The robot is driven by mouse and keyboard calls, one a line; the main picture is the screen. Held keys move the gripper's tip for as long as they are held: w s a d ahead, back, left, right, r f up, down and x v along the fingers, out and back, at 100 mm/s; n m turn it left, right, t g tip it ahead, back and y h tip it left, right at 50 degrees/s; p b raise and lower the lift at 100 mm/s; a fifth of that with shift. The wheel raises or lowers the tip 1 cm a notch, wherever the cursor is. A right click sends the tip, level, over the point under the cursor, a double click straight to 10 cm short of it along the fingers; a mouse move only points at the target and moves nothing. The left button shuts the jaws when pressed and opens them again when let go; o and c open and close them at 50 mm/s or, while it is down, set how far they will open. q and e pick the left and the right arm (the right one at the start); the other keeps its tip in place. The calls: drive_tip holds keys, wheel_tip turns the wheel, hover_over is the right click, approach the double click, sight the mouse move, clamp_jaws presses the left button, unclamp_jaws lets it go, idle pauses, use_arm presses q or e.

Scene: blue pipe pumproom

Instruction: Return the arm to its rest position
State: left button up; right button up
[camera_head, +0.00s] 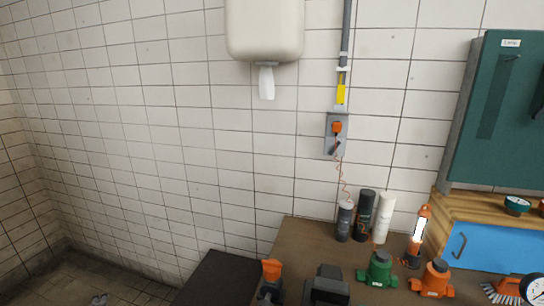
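Neither of my grippers can be made out in the head view, and no arm shows clearly. The brown workbench (305,236) stands against the tiled wall at the lower right. A green valve-like part (379,270) and an orange one (435,280) stand on it. An orange-topped dark item (271,270) and a black blocky item (327,287) are at its near left, cut off by the bottom edge.
Several bottles or cans (365,215) and a lit orange lamp (418,236) stand at the back of the bench. A blue-fronted wooden drawer unit (490,245), a brush (497,291) and a gauge (534,288) are at right.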

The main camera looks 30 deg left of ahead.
use_arm(q)
drive_tip(key=s+a+n, duration=0.1)
drive_tip(key=s+a, duration=0.2)
drive_tip(key=s, duration=0.6)
drive_tip(key=s+d+f+n+g+h, duration=0.1)
drive_tip(key=s+d+f+h, duration=0.15)
drive_tip(key=d+f, duration=0.75)
drive_tip(key=s+d+f+n+g+h, duration=0.1)
drive_tip(key=s+d+f, duration=0.2)
drive_tip(key=d+f, duration=0.75)
drive_tip(key=s+d+f+h, duration=0.1)
drive_tip(key=d+f, duration=0.2)
drive_tip(key=d, duration=1.3)
drive_tip(key=s+d+f+n+h, duration=0.1)
drive_tip(key=d+f, duration=0.3)
drive_tip(key=d, duration=1.2)
drive_tip(key=s+d+f+n+h, duration=0.1)
drive_tip(key=d+f+h, duration=0.2)
drive_tip(key=d, duration=1.3)
drive_tip(key=shift+s+f, duration=0.3)
drive_tip(key=shift+f, duration=0.1)
